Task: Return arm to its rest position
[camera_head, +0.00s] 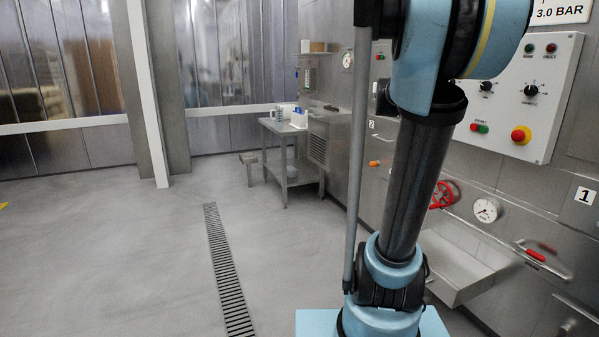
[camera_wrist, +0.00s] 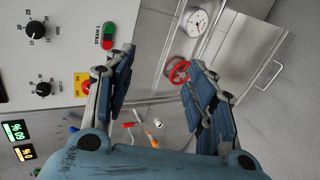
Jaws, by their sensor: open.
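My gripper (camera_wrist: 160,95) shows in the wrist view with its two blue fingers spread apart and nothing between them. The head view does not show the gripper; it shows my blue and black arm (camera_head: 417,165) rising at the right and bending out of the top of the picture. Through the gap between the fingers, the wrist view shows the steel machine front with a red valve handwheel (camera_wrist: 179,72) and a white dial gauge (camera_wrist: 197,22). The fingers appear apart from these things.
In the head view, a control panel (camera_head: 556,100) with knobs and a red stop button (camera_head: 521,135) is on the right wall. Below are the handwheel (camera_head: 444,195), a gauge (camera_head: 486,210) and a steel tray (camera_head: 450,268). A steel table (camera_head: 290,130) stands farther back. The left floor is clear.

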